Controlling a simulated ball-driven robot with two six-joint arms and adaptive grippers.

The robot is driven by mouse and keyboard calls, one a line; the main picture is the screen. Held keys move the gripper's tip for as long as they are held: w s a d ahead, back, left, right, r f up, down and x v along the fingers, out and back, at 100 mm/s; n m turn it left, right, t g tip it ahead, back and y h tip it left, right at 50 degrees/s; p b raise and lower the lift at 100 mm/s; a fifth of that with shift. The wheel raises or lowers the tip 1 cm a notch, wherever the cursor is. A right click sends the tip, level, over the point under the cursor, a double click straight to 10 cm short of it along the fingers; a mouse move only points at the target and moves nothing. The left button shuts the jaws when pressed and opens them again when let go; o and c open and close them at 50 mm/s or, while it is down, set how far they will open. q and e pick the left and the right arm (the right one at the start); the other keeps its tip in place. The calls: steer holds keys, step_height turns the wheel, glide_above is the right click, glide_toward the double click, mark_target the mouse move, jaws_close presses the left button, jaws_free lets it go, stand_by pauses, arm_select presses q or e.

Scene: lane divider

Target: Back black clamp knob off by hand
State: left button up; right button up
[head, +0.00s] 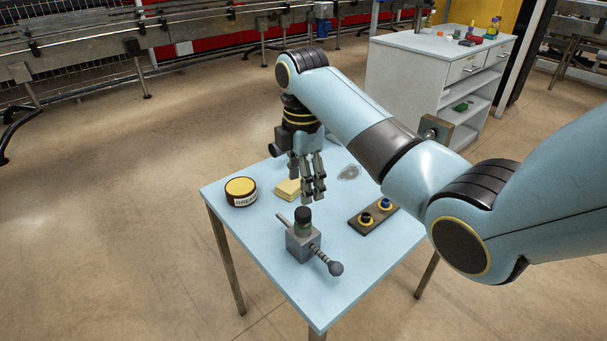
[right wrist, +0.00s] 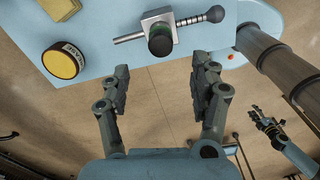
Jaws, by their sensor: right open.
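The clamp is a grey metal block (head: 300,243) on the light blue table. A dark round knob with a green band (head: 303,216) stands on top of it. A threaded rod runs out of its side to a black ball-ended knob (head: 336,268). In the right wrist view the block (right wrist: 152,17), the round black top (right wrist: 160,42) and the ball knob (right wrist: 215,13) lie beyond the fingers. My right gripper (head: 314,199) is open and empty, above and behind the clamp, apart from it. It also shows in the right wrist view (right wrist: 163,78). My left gripper (right wrist: 268,122) shows small there, its opening unclear.
A yellow-lidded grease tin (head: 241,191) and yellow pads (head: 288,189) lie at the table's left and back. A dark tray (head: 373,217) with two round pieces stands right of the clamp. A clear, flat item (head: 349,173) lies behind. The front of the table (head: 312,307) is free.

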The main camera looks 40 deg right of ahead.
mark_target(303, 211)
step_height(303, 211, down, 10)
steer(key=shift+r, duration=0.1)
stand_by(0.4)
steer(key=shift+s, duration=0.1)
jaws_close()
steer(key=n, duration=1.2)
steer(key=shift+c, duration=1.9)
jaws_free()
